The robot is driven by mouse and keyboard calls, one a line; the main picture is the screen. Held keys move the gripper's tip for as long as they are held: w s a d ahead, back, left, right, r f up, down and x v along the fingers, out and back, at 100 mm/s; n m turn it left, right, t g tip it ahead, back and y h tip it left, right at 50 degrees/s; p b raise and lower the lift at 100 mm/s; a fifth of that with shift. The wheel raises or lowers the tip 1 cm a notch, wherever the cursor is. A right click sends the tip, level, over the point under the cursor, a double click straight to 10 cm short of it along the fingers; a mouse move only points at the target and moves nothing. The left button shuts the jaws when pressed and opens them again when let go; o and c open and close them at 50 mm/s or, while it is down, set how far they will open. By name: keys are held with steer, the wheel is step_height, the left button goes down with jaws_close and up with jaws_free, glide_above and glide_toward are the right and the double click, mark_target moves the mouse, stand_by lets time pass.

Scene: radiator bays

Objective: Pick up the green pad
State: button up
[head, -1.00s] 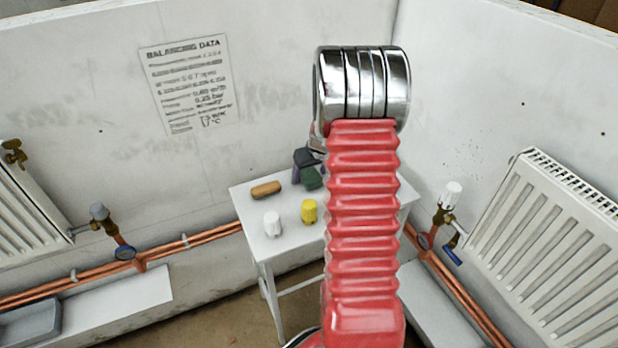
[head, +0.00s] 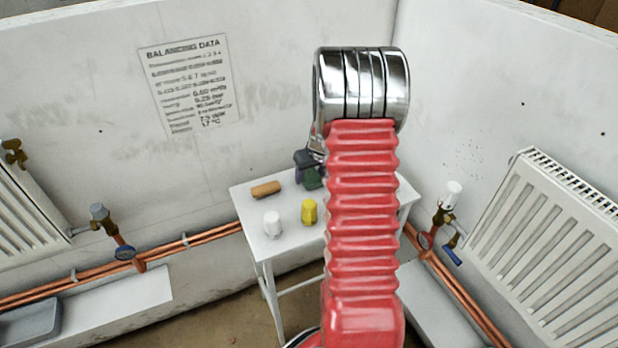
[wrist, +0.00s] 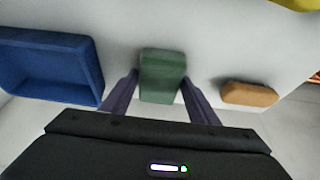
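The green pad (wrist: 162,75) is a small block on the white table, in the middle of the wrist view. In the head view the pad (head: 313,179) shows only in part, beside the dark fingers and my red arm. My gripper (wrist: 160,88) is open, with one dark purple finger on each side of the pad. Narrow gaps seem to show between the fingers and the pad's sides. In the head view my gripper (head: 305,160) is at the table's back, largely hidden by the arm.
On the white table (head: 283,250) are an orange-brown block (head: 266,190), a white knob (head: 272,224) and a yellow knob (head: 309,212). A blue tray (wrist: 50,68) lies left of the pad in the wrist view. Walls stand close behind; radiators (head: 550,240) and copper pipes flank the table.

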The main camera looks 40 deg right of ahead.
mark_target(311, 174)
steer(key=c, duration=0.8)
steer(key=shift+r, duration=0.1)
step_height(311, 174, up, 10)
steer(key=shift+r, duration=0.2)
stand_by(0.4)
steer(key=o, duration=0.5)
steer(key=c, duration=0.3)
